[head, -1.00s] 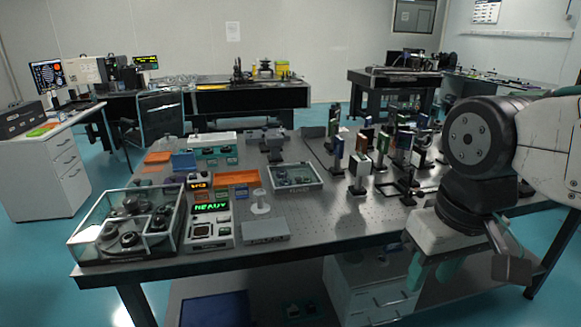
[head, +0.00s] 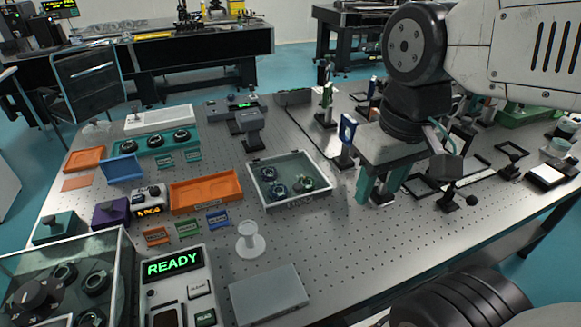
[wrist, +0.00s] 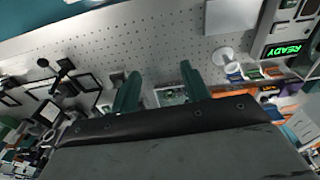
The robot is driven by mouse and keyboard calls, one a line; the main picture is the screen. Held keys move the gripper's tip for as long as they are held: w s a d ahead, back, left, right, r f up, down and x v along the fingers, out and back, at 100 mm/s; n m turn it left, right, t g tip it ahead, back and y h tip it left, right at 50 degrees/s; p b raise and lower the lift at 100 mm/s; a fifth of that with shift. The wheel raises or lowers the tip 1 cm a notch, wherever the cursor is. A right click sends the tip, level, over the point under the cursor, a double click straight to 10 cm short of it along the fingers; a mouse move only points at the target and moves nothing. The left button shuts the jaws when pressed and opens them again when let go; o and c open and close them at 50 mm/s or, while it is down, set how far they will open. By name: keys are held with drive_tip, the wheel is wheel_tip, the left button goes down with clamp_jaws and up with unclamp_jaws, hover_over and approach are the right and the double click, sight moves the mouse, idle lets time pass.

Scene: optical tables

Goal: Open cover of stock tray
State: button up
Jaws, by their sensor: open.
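The stock tray (head: 262,194) is a shallow pale-framed box with a clear top, in the middle of the table in the head view. Several dark round parts show through its transparent cover (head: 286,168), which looks shut. My gripper (head: 377,188) hangs to the right of the tray, apart from it, with its green fingers pointing down. The fingers are open and empty. In the wrist view the tray (wrist: 172,101) shows partly between the two green fingers (wrist: 160,90); my gripper body hides part of it.
An orange tray (head: 205,192) lies left of the stock tray. A white spool-like stand (head: 250,242) and a grey flat box (head: 268,295) are in front. A READY device (head: 173,266) and a glass case (head: 65,270) stand front left. Framed optics (head: 347,135) stand right of the tray.

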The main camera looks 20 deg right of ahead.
drive_tip(key=w+a+f+n, duration=0.1)
drive_tip(key=w+f+n, duration=0.25)
drive_tip(key=w, duration=0.95)
drive_tip(key=n+g, duration=0.1)
drive_tip(key=n, duration=0.4)
hover_over(298, 185)
wheel_tip(298, 185, down, 7)
drive_tip(key=shift+a+f, duration=0.1)
drive_tip(key=shift+f, duration=0.1)
wheel_tip(298, 185, down, 7)
drive_tip(key=shift+r, duration=0.1)
clamp_jaws()
